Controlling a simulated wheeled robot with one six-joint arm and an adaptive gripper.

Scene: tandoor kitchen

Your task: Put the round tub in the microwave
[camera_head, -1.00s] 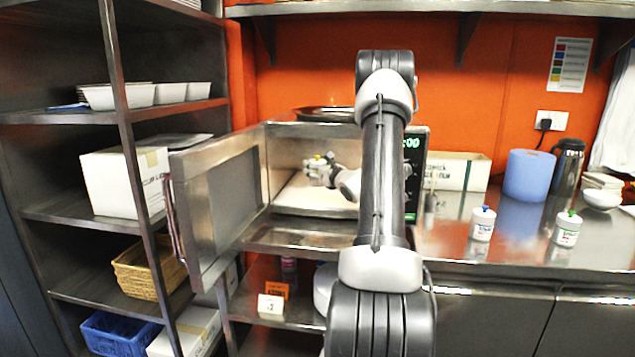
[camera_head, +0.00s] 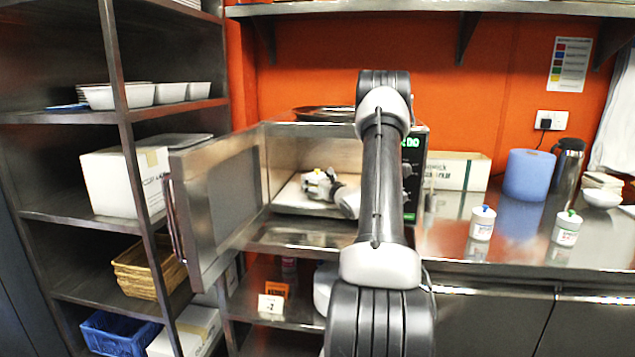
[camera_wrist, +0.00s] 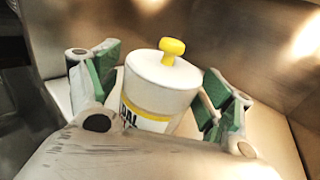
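The round tub (camera_wrist: 160,85) is white with a yellow knob on its lid and a yellow-banded label. In the head view the tub (camera_head: 318,173) is partly hidden by my gripper, inside the microwave (camera_head: 292,155). The microwave door (camera_head: 222,205) stands wide open to the left. My gripper (camera_head: 322,184) is inside the cavity, low over its floor. In the wrist view my gripper (camera_wrist: 163,90) has one green-padded finger on each side of the upright tub, with narrow gaps visible. The tub's base is hidden.
A blue-knobbed tub (camera_head: 482,222) and a green-knobbed tub (camera_head: 566,228) stand on the steel counter to the right. A dark pan (camera_head: 325,114) lies on top of the microwave. A shelf rack (camera_head: 135,120) stands left of the open door.

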